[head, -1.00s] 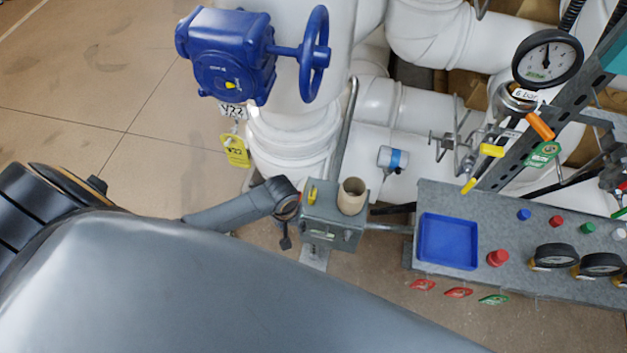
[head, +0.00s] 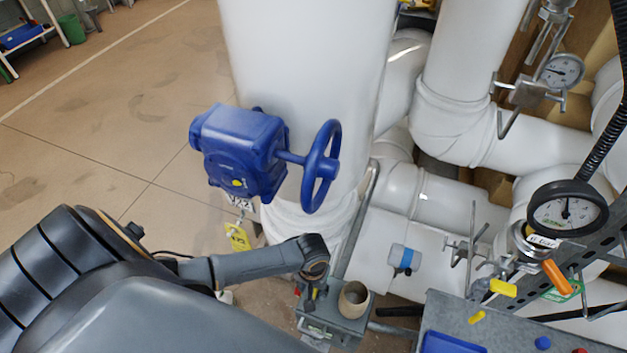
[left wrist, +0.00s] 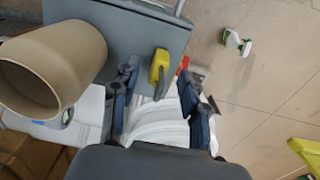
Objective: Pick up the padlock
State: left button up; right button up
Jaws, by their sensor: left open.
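The padlock (left wrist: 160,68) has a yellow body and a dark shackle. In the left wrist view it is at the edge of the grey box (left wrist: 115,40), between the lines of my left fingers. My left gripper (left wrist: 158,82) is open, one finger on each side of the padlock; I cannot tell whether either touches it. In the head view my left gripper (head: 313,280) hangs over the left side of the grey box (head: 340,322) and mostly hides the padlock. My right gripper is not in view.
A tan cup (head: 354,300) stands on the box, close to my left gripper. A blue valve with handwheel (head: 321,166) and a yellow tag (head: 238,238) are behind. A grey panel (head: 440,302) is at the right.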

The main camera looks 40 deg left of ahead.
pick_arm(q)
notch_tip(320, 180, down, 4)
jog(key=shift+r, duration=0.2)
jog(key=shift+w+f, duration=0.1)
jog(key=shift+f, duration=0.1)
grip_shut()
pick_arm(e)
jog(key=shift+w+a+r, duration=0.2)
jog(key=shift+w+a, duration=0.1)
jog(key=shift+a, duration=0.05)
pick_arm(q)
jog(key=shift+r, duration=0.1)
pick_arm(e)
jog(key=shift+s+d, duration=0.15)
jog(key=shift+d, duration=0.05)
